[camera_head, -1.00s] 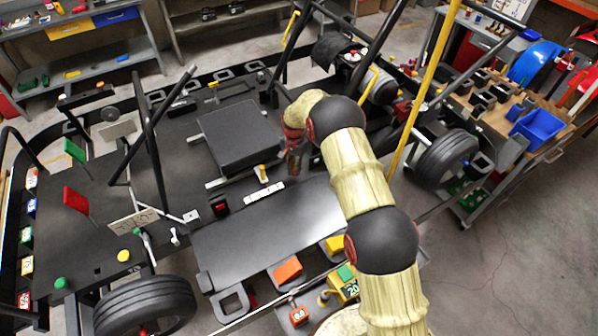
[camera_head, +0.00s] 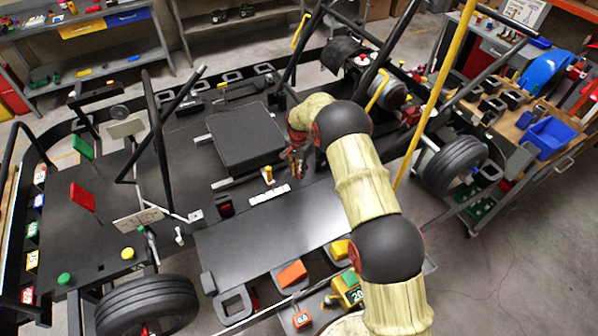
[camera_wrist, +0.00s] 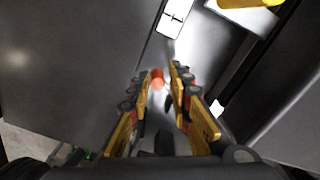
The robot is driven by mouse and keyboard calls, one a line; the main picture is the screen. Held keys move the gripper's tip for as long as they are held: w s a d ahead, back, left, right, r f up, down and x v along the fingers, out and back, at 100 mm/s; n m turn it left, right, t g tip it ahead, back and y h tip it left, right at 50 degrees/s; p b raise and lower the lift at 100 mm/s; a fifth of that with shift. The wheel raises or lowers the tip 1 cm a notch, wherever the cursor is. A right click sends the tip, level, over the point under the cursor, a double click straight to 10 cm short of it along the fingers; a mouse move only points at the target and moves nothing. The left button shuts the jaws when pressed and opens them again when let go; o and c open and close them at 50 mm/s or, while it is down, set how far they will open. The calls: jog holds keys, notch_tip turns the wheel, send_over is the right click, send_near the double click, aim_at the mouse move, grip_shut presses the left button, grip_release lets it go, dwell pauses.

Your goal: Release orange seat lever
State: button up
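The kart's flat black seat pad (camera_head: 245,137) sits in the frame. My gripper (camera_head: 296,160) points down just right of the pad's front corner. In the wrist view my gripper (camera_wrist: 166,76) has its two yellow-and-black fingers apart. A small orange-red knob (camera_wrist: 157,80), apparently the orange lever, shows between the fingertips, close to the left finger. A gap shows between it and the right finger. Its lower part is hidden. A yellow lever (camera_head: 268,175) stands left of my gripper, and a yellow part also shows at the top of the wrist view (camera_wrist: 248,3).
A white labelled strip (camera_head: 269,194) lies on the kart floor beside the yellow lever. A smooth dark panel (camera_head: 265,229) is in front. A yellow upright pole (camera_head: 437,90) stands right of my arm. Orange (camera_head: 291,274) and yellow blocks (camera_head: 341,249) are at the near side.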

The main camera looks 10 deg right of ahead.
jog(key=shift+o, duration=1.2)
notch_tip(320, 180, up, 12)
jog(key=shift+f, duration=0.1)
